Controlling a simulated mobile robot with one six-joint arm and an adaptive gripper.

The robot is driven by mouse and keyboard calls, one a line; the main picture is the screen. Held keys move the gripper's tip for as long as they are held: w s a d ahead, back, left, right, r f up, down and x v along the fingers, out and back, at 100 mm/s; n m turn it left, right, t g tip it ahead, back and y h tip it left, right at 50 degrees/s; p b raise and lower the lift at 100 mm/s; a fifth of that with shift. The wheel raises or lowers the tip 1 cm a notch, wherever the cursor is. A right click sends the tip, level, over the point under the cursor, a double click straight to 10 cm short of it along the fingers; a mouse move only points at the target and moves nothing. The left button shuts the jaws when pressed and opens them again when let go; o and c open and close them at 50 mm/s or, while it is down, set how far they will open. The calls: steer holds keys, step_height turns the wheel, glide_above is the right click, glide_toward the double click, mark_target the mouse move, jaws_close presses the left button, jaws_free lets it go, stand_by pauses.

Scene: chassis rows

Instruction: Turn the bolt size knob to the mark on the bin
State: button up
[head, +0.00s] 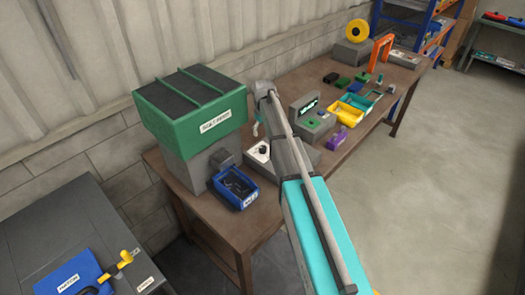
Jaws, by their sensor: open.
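The knob (263,149) is a small dark disc on a white dial plate, set on a low grey box on the wooden workbench. Its pointer is too small to read. A blue bin (243,204) with a white label stands left of the dial, below the green-topped bolt machine (190,113). Dark pieces lie in the bin. The label's mark is too small to read. My gripper (256,131) hangs open and empty above and slightly left of the knob, apart from it. My arm hides part of the grey box's right side.
Yellow (345,114) and teal trays, a purple block (337,138) and a grey display unit (306,107) stand right of my arm. An orange frame (381,49) and yellow reel (357,31) stand at the bench's far end. A dark table is at lower left. The floor at right is clear.

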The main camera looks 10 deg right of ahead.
mark_target(263, 147)
steer(key=shift+f+b, duration=4.4)
steer(key=shift+f, duration=0.25)
jaws_close()
steer(key=shift+m, duration=0.5)
steer(key=m, duration=0.4)
steer(key=shift+m, duration=2.4)
